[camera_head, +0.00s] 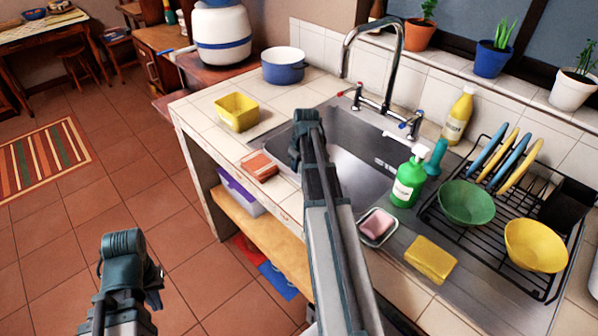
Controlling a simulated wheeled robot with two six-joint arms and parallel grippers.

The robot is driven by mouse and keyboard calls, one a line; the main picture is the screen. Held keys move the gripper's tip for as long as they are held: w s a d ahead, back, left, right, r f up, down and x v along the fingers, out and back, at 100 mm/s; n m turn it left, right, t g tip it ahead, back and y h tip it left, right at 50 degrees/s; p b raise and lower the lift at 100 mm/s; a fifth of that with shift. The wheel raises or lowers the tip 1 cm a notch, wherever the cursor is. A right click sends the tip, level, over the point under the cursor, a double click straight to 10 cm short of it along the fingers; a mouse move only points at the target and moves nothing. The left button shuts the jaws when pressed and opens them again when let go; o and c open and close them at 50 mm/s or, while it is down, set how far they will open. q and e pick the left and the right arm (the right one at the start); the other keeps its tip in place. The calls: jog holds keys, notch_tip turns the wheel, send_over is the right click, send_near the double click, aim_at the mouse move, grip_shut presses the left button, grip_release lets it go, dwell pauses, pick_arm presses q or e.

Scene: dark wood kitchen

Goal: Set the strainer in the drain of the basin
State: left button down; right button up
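The steel basin (347,122) is set in the white tiled counter, below the curved tap. Its drain and most of its floor are hidden behind my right arm and the front rim. I cannot make out a strainer anywhere. My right arm reaches across the counter front, and its dark end (307,132) is over the left part of the basin; its fingers are hidden. My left gripper (124,262) is low at the bottom left, in front of the floor and away from the counter. Its fingers cannot be made out, and no held thing shows.
Left of the basin are a yellow tub (237,112), a brown block (259,166) and a blue pot (283,66). Right of it stand a green soap bottle (408,182), a soap dish (378,227), a yellow sponge (431,260) and a dish rack (497,205) with bowls and plates.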

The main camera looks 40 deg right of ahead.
notch_tip(320, 180, up, 11)
jog(key=s+p, duration=0.1)
jog(key=p, duration=0.9)
jog(key=shift+s, duration=0.2)
jog(key=shift+r, duration=0.1)
